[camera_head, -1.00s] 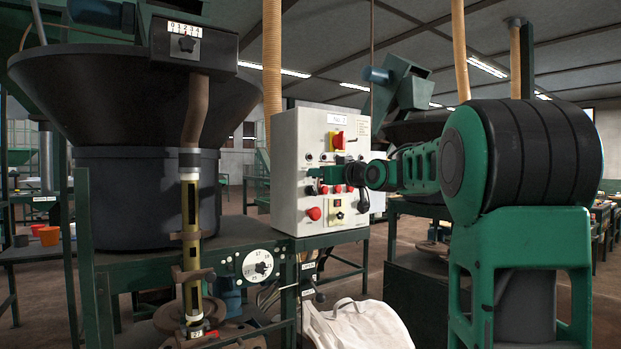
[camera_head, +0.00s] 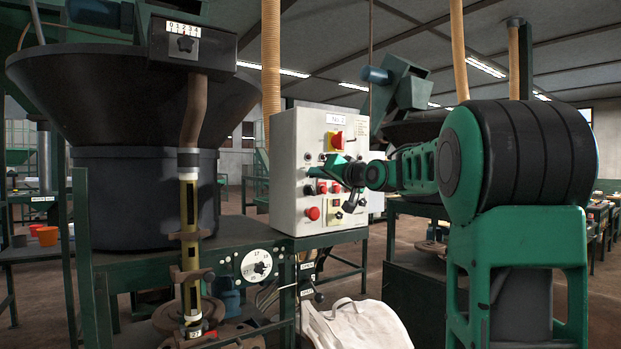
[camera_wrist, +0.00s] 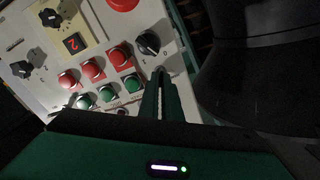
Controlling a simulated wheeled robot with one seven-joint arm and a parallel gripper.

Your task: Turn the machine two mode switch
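The white control box (camera_head: 295,175) labelled as number 2 stands right of the large black hopper. In the wrist view its panel (camera_wrist: 120,62) shows a black rotary knob (camera_wrist: 148,42) with a white mark, beside red buttons (camera_wrist: 93,68) and green buttons (camera_wrist: 108,92). Two more black knobs (camera_wrist: 50,18) (camera_wrist: 21,68) are at the upper left. I cannot tell from the labels which knob is the mode switch. My gripper (camera_head: 335,168) is in front of the panel and hides part of it. Its fingers (camera_wrist: 160,75) look shut and empty, tips just below the marked knob; contact is unclear.
A red and yellow switch (camera_head: 336,140) is above my gripper on the box. A red push button (camera_head: 312,213) and a yellow plate with a knob (camera_head: 336,212) are below. A white bag (camera_head: 358,325) hangs beneath. The black hopper (camera_head: 145,195) stands left.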

